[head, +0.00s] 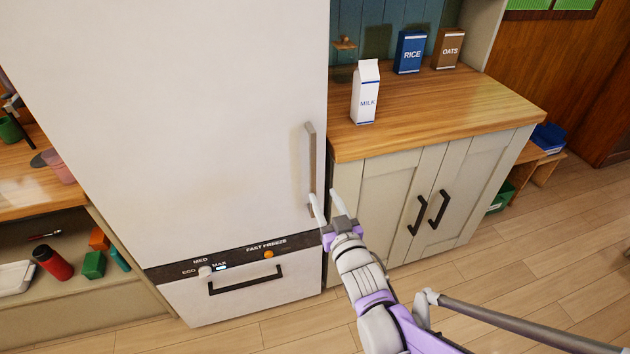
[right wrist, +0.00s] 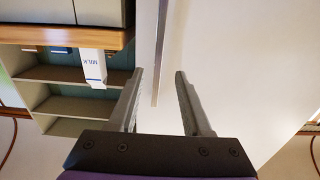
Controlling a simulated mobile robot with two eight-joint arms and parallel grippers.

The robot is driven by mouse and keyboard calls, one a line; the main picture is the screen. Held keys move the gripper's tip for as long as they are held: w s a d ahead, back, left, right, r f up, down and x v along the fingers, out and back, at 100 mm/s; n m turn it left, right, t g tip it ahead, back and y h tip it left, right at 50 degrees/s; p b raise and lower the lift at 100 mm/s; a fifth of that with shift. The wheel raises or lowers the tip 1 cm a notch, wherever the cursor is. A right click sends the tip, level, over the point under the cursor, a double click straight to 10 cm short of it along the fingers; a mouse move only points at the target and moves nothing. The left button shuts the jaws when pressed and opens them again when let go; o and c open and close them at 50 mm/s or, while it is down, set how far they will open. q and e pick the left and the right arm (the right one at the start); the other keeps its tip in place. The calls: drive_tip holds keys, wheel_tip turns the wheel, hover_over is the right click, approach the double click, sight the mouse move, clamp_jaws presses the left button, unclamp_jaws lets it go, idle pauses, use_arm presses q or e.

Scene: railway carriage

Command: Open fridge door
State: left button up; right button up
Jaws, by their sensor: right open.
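The tall white fridge (head: 200,110) has its door shut. A grey vertical handle (head: 309,165) is on the door's right side. My right gripper (head: 325,195) is open at the lower part of this handle, with one finger overlapping it in the head view. In the right wrist view, which is upside down, a thin grey bar that looks like the handle (right wrist: 161,45) runs between the two spread fingers of my right gripper (right wrist: 158,75). I cannot tell whether either finger touches it. My left gripper is not in view.
A wooden counter (head: 440,105) on pale cabinets stands right of the fridge, with a milk carton (head: 366,95) near the fridge. A lower drawer (head: 245,292) with a black handle is below the door. Open floor (head: 500,262) lies at the right.

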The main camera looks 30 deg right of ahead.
sight(314, 173)
drive_tip(key=b+x, duration=0.1)
drive_tip(key=x, duration=1)
drive_tip(key=shift+s+d, duration=0.1)
drive_tip(key=shift+d, duration=0.1)
clamp_jaws()
idle(1.0)
